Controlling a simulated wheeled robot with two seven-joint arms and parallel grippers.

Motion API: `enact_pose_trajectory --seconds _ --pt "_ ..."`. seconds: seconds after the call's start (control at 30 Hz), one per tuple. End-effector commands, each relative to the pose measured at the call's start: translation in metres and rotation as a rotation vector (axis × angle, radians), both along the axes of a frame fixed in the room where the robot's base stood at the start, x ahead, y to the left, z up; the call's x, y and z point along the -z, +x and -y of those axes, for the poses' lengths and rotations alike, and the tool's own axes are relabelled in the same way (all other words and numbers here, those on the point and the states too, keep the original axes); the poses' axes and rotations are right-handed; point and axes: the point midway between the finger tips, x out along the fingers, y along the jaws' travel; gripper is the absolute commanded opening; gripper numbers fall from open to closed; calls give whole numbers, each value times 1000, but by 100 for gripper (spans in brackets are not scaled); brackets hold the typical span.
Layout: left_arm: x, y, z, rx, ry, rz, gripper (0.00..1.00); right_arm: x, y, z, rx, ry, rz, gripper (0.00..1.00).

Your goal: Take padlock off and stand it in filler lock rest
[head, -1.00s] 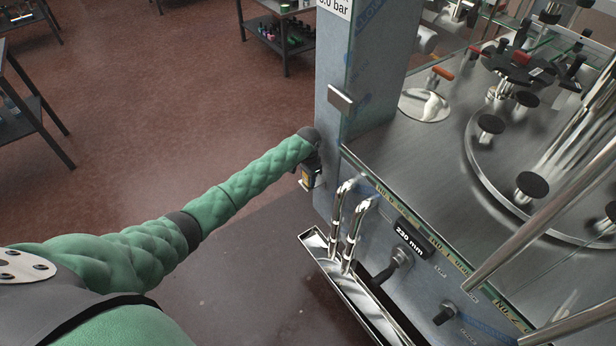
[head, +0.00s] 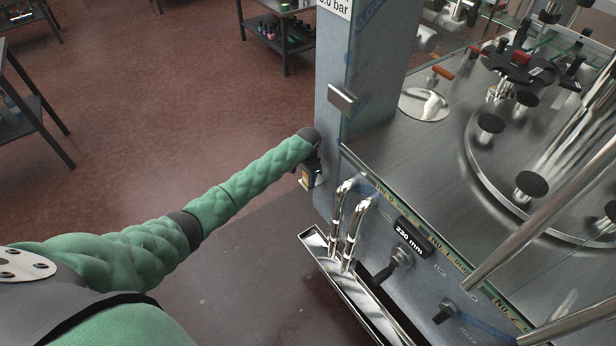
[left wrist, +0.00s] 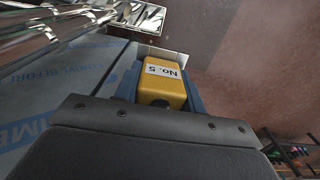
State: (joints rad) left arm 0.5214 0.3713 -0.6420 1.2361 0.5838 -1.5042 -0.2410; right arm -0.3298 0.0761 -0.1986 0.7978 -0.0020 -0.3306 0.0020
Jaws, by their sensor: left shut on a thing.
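A yellow padlock (left wrist: 163,82) with a white label reading "No. 5" sits between the dark fingers of my left gripper in the left wrist view. The gripper is shut on it. In the head view my left gripper (head: 309,172) is low against the left side of the machine's blue-grey column, and only a small yellow bit of the padlock shows there. The padlock's shackle is hidden, so I cannot tell whether it is still through anything. A small steel bracket (head: 341,99) is fixed on the column above; I cannot tell whether it is the lock rest. My right gripper is not in view.
Bent steel filler nozzles (head: 353,230) and a steel drip tray (head: 346,290) are just right of the gripper. The machine's steel top (head: 420,150) carries a round turret. Dark shelves (head: 284,30) stand at the back.

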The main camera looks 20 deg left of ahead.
Motion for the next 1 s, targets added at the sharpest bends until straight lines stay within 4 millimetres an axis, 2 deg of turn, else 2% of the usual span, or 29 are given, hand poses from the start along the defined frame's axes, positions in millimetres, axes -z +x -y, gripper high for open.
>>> enact_pose_trajectory --seconds 0.17,0.33,0.37,0.47,0.6,0.73,0.87,0.97,1.0 --pt "2 -1 0 0 1 -1 13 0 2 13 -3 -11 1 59" --pt "2 -1 0 0 0 -1 13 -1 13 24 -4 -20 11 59" --pt "2 -1 0 0 0 -1 46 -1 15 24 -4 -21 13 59" --pt "2 -1 0 0 0 -1 65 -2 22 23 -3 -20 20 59" --pt "2 -1 0 0 1 -1 65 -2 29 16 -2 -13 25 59" --pt "2 -1 0 0 1 -1 65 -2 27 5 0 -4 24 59" --pt "2 -1 0 0 1 -1 65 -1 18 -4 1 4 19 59" --pt "-7 1 0 1 0 2 65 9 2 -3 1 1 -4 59" --pt "-12 0 -1 1 0 2 65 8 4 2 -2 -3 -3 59"
